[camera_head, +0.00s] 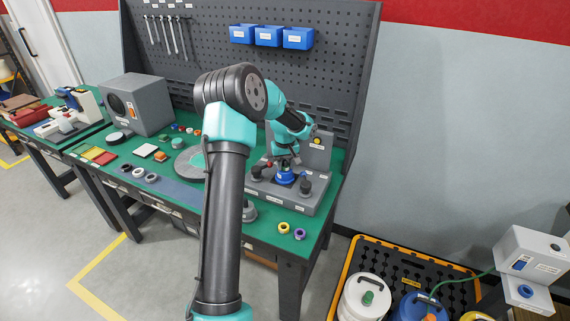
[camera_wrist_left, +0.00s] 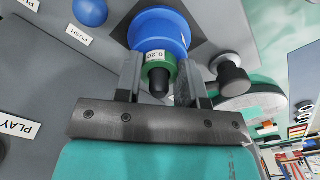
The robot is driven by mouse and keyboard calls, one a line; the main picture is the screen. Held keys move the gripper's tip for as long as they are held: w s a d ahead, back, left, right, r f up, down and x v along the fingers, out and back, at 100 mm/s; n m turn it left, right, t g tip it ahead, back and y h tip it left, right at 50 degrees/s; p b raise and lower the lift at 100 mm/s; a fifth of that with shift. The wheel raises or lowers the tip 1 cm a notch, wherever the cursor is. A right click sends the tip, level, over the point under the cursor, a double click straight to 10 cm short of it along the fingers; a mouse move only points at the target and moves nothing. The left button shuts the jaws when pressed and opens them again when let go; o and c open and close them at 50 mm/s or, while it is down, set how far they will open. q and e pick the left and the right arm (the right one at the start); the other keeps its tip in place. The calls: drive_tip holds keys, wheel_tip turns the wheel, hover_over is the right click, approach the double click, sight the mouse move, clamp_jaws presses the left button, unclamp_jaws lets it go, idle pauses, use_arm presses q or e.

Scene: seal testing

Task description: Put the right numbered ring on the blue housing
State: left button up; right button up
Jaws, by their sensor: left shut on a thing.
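The blue housing (camera_head: 285,177) stands on the grey test fixture (camera_head: 318,198). It also shows large at the top of the left wrist view (camera_wrist_left: 160,30). My left gripper (camera_head: 288,158) is over the housing, pointing down. In the left wrist view its fingers (camera_wrist_left: 158,78) are shut on a green ring (camera_wrist_left: 158,66) labelled 0.20. The ring is in line with the housing, with a dark rounded tip at its middle; I cannot tell whether ring and housing touch. A yellow ring (camera_head: 284,228) and a purple ring (camera_head: 299,234) lie at the table's front right corner. My right gripper is not in view.
Dark knobs (camera_head: 305,187) flank the housing, and a fixture panel (camera_head: 317,147) rises behind it. A round grey plate (camera_head: 190,162) lies to the left. Several dark rings (camera_head: 138,172) lie farther left. A grey box (camera_head: 142,100) stands at the back left.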

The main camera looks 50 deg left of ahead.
use_arm(q)
drive_tip(key=shift+f, duration=0.1)
idle(0.6)
drive_tip(key=o, duration=1)
drive_tip(key=shift+r, duration=4.55)
